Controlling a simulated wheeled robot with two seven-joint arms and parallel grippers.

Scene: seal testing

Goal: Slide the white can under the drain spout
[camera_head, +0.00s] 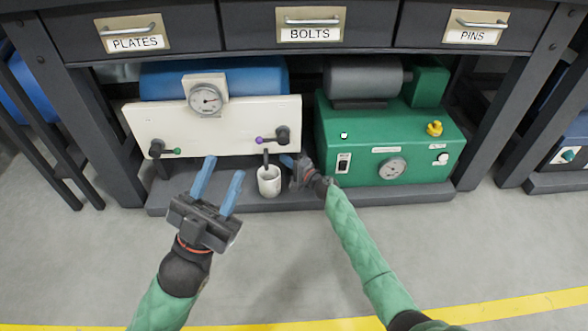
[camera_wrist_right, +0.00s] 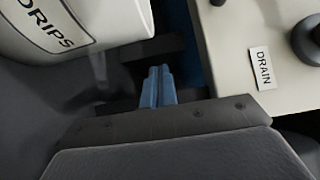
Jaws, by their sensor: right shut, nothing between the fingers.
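The white can (camera_head: 269,181) stands upright on the low shelf in the head view. Part of it, lettered DRIPS (camera_wrist_right: 60,22), fills the top left of the right wrist view. The dark drain spout (camera_head: 266,156) hangs from the purple-handled valve (camera_head: 270,139) and reaches down to the can's mouth in the picture; I cannot tell whether it is exactly over the opening. My right gripper (camera_head: 287,160) is just right of the can, its blue fingers (camera_wrist_right: 158,86) shut together and empty. My left gripper (camera_head: 224,166) is open and empty, left of the can.
A cream panel (camera_head: 215,128) with a gauge and a green-handled valve (camera_head: 163,149) stands behind the can. A green pump unit (camera_head: 400,145) stands right of my right gripper. The grey shelf (camera_head: 210,203) has a raised edge above the floor. The workbench drawers overhang above.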

